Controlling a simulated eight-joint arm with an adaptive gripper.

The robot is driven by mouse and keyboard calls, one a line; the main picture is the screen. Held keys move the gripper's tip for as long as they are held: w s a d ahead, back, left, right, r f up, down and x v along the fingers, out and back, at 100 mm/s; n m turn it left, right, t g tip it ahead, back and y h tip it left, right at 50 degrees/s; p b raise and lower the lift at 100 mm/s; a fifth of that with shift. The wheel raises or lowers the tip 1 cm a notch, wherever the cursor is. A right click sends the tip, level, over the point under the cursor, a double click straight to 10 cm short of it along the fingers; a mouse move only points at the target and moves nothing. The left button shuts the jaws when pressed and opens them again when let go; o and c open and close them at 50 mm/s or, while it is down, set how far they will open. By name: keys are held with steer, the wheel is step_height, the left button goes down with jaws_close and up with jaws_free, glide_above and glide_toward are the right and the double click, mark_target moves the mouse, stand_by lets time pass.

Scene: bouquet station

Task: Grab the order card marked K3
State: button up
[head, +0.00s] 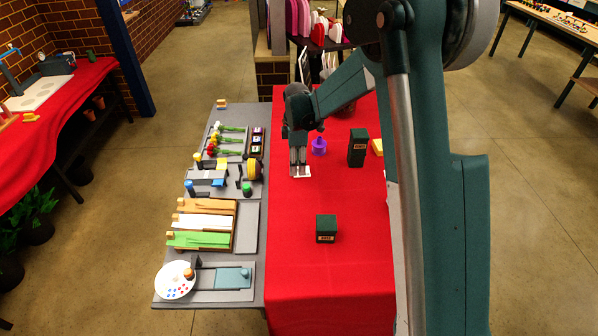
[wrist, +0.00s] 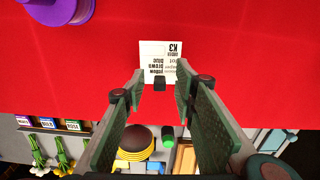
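The white order card (wrist: 160,50) shows the mark K3 and lines of print, upside down in the wrist view. In the head view the card (head: 302,174) is a small white patch on the red cloth below my gripper (head: 298,168). No grip on the card shows. Whether the fingertips touch the cloth, I cannot tell.
A purple object (head: 318,146) stands close by, right of my gripper. Dark green boxes (head: 357,148) (head: 326,228) stand on the red cloth (head: 290,270). The grey bench (head: 250,215) at left holds flowers, ribbon and paper trays. The cloth left of the front box is clear.

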stand_by(0.3)
steer(key=c, duration=0.8)
steer(key=shift+r, duration=5.05)
